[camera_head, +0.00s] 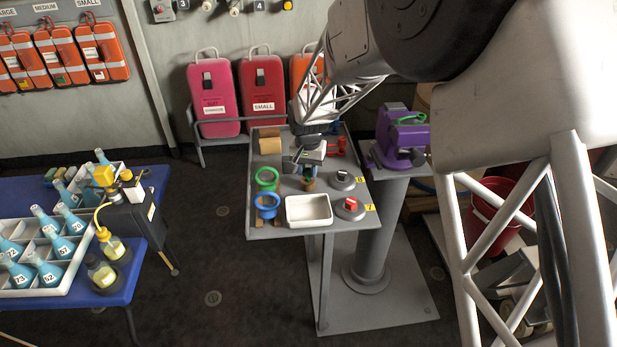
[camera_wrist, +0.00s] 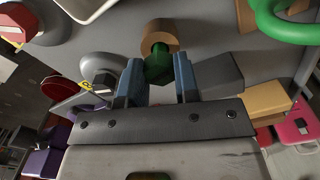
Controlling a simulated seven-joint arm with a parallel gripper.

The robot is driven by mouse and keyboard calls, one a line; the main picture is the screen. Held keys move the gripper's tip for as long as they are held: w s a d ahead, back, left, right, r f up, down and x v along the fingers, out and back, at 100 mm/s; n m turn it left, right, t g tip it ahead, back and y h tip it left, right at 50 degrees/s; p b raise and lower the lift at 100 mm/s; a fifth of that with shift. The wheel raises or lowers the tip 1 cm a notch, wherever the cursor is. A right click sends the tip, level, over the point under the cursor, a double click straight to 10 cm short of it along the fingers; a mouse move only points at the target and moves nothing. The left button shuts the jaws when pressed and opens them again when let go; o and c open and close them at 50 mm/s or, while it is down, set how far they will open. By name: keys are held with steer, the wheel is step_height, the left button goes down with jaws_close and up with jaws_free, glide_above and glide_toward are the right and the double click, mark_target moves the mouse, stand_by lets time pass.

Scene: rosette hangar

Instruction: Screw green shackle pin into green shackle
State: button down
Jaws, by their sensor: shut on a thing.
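My gripper (camera_wrist: 159,80) is over the grey cart, its blue-grey fingers on either side of the green shackle pin (camera_wrist: 157,66) and shut on its head. The pin points into a round brown holder (camera_wrist: 160,32); how deep it sits is hidden. In the head view my gripper (camera_head: 309,168) is above this holder (camera_head: 309,185). A green ring-shaped shackle (camera_head: 267,176) stands at the cart's left side, also seen in the wrist view (camera_wrist: 274,25). Another green curved piece (camera_head: 411,118) is at the purple vise (camera_head: 396,139); I cannot tell whether it is the shackle.
On the cart (camera_head: 290,232) are a blue shackle (camera_head: 267,202), a white tray (camera_head: 308,211), two grey discs with red or white tops (camera_head: 350,207), and a tan block (camera_head: 270,145). A blue table (camera_head: 150,215) with bottles is at left. A red bucket (camera_head: 495,215) stands right.

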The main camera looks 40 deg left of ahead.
mark_target(308, 170)
steer(key=shift+r, duration=1.15)
steer(key=shift+r, duration=0.15)
steer(key=shift+r, duration=10)
steer(key=w+d, duration=0.6)
steer(key=w, duration=0.5)
steer(key=w+d, duration=0.7)
steer(key=w, duration=0.4)
steer(key=w+d, duration=0.6)
steer(key=w, duration=0.5)
steer(key=shift+f, duration=2.45)
